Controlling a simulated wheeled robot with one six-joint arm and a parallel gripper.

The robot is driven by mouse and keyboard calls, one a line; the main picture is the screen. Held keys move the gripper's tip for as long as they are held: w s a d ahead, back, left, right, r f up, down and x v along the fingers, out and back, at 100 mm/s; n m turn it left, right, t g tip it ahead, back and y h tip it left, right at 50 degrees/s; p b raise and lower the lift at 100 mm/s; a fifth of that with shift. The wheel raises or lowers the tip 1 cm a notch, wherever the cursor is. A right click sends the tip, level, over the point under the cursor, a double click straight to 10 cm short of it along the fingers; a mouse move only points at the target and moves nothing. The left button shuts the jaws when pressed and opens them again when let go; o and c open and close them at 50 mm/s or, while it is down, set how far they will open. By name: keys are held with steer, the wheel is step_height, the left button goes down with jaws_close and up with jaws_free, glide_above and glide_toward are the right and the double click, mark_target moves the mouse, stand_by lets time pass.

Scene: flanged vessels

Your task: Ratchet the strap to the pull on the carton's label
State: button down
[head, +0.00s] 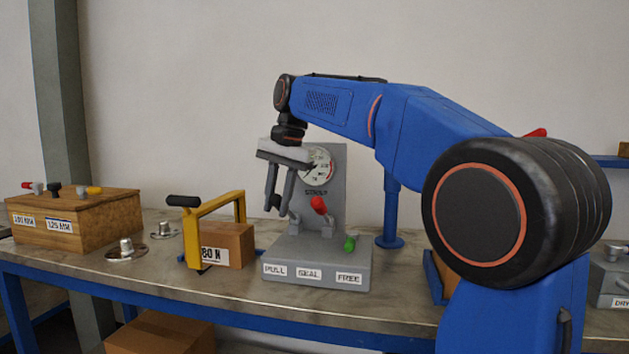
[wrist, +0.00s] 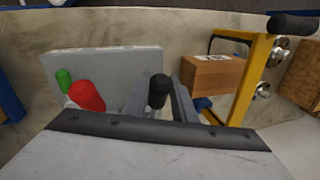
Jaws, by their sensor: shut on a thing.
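The grey strap machine (head: 318,262) stands on the bench with a dial (head: 319,165) on its upright plate and labels PULL, SEAL and FREE along its front. My gripper (head: 275,203) is at its left side, shut on the black-knobbed lever (wrist: 159,90) above the PULL label. A red-knobbed lever (head: 319,205) stands over SEAL and a green knob (head: 349,244) sits low over FREE. The dial is partly covered by my gripper.
The yellow frame has a black handle (head: 184,201) sticking out left. A wooden box (head: 75,221) with knobs and labels stands at the far left. Metal flanged pieces (head: 126,249) lie between. A blue post (head: 390,215) rises behind the machine's right side.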

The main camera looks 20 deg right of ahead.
stand_by(0.9)
steer(key=shift+s+a+f, duration=0.15)
steer(key=shift+s+f, duration=0.1)
steer(key=shift+f, duration=0.05)
steer(key=f+t+h, duration=0.1)
steer(key=f, duration=0.1)
steer(key=s+f+t, duration=0.1)
steer(key=f, duration=0.1)
steer(key=a+f+t+h, duration=0.1)
steer(key=shift+s+f+t+h, duration=0.2)
steer(key=shift+f+t+h, duration=0.1)
steer(key=shift+f, duration=0.1)
steer(key=r+g+y, duration=0.1)
steer(key=r, duration=0.1)
steer(key=w+d+r+g, duration=0.1)
steer(key=r, duration=0.1)
steer(key=r+g+y, duration=0.1)
steer(key=r, duration=0.1)
steer(key=shift+w+d+y, duration=0.15)
steer(key=shift+w+y, duration=0.15)
steer(key=shift+w, duration=0.1)
steer(key=shift+s, duration=0.1)
